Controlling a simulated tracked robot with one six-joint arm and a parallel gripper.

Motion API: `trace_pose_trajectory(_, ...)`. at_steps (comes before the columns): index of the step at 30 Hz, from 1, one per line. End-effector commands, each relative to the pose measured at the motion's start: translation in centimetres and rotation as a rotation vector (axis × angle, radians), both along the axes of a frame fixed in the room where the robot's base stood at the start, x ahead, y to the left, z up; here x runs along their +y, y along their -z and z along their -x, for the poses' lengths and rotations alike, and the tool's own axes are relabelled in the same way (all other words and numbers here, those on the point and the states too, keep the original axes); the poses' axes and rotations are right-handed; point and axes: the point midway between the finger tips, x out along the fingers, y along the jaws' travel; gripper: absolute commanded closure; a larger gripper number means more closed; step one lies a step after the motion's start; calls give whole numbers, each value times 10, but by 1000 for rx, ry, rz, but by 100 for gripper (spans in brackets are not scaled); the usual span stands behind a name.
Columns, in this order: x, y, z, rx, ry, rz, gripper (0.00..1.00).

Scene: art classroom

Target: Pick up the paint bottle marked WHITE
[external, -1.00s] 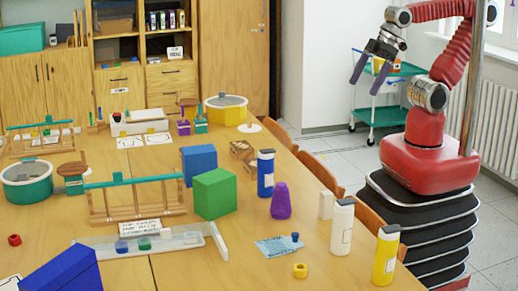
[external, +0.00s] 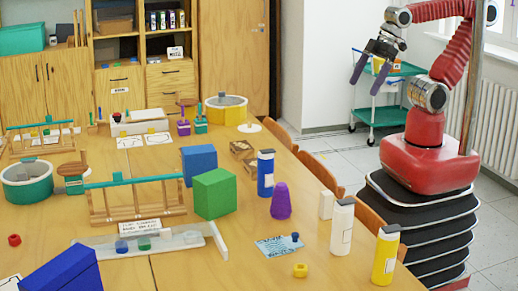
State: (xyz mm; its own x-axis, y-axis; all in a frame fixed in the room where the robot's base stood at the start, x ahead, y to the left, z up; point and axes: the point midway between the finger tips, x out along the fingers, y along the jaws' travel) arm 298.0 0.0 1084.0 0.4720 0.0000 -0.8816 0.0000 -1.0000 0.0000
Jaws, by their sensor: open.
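A white bottle (external: 341,230) with a dark grey cap stands upright near the right edge of the table, its label too small to read. A yellow bottle (external: 385,256) stands to its right and nearer the camera. A blue bottle (external: 265,174) stands farther back to its left. My gripper (external: 368,74) is open and empty, high above and behind the bottles, with its two fingers pointing down in front of the trolley. It is well apart from every bottle.
A purple cone-like piece (external: 281,201), a small white block (external: 326,204) and a green box (external: 214,194) stand near the bottles. A yellow ring-like piece (external: 300,270) lies in front. Chairs (external: 321,173) line the table's right side. A green-and-white trolley (external: 379,115) stands behind.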

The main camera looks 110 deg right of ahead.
Motion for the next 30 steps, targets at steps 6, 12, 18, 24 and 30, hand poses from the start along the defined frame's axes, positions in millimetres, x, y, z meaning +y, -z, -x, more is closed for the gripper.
trace_pose_trajectory(6,0,0,0,0,0,0,0)
trace_pose_trajectory(12,0,0,0,0,0,0,0)
trace_pose_trajectory(18,0,0,0,0,0,0,10)
trace_pose_trajectory(24,0,0,0,0,0,0,24)
trace_pose_trajectory(30,0,0,0,0,0,0,38)
